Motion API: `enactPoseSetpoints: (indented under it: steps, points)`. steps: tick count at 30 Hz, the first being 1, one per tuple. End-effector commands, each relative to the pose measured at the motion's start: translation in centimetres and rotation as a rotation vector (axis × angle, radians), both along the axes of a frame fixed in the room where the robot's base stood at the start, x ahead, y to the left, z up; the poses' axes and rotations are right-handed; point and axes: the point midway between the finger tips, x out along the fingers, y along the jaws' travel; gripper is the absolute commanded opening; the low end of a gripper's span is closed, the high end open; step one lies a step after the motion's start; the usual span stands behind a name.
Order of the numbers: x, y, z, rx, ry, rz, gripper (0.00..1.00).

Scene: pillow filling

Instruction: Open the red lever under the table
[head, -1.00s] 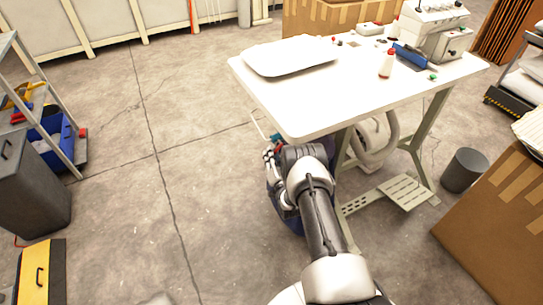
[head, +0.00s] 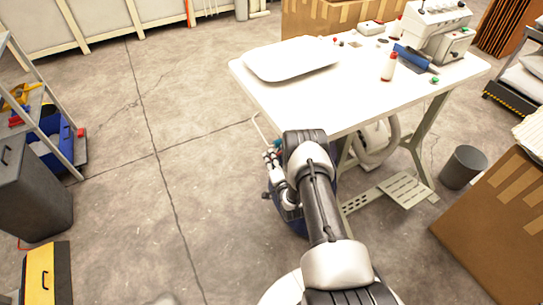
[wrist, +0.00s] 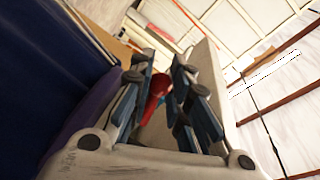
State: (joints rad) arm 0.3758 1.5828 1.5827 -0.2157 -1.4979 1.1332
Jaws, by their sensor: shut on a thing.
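The red lever (wrist: 156,92) shows in the wrist view as a red bar between the blue-grey fingers of my gripper (wrist: 163,80). The fingers are shut on it. In the head view my gripper (head: 273,160) is by the near left corner of the white table (head: 330,118), below the tabletop's level. My arm hides most of that area, and I cannot see the lever there. How far the lever is turned cannot be told.
A blue object (head: 292,222) is under my arm. A cardboard box (head: 495,225) is at right.

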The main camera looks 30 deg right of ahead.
Motion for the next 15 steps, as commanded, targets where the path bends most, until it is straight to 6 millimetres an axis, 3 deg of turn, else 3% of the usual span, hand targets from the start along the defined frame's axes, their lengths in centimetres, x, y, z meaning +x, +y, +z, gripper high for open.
enactPoseSetpoints:
  steps: [15]
  points:
    - [0.0, 0.3, 1.9, 0.282, 0.007, 0.001, 0.0]
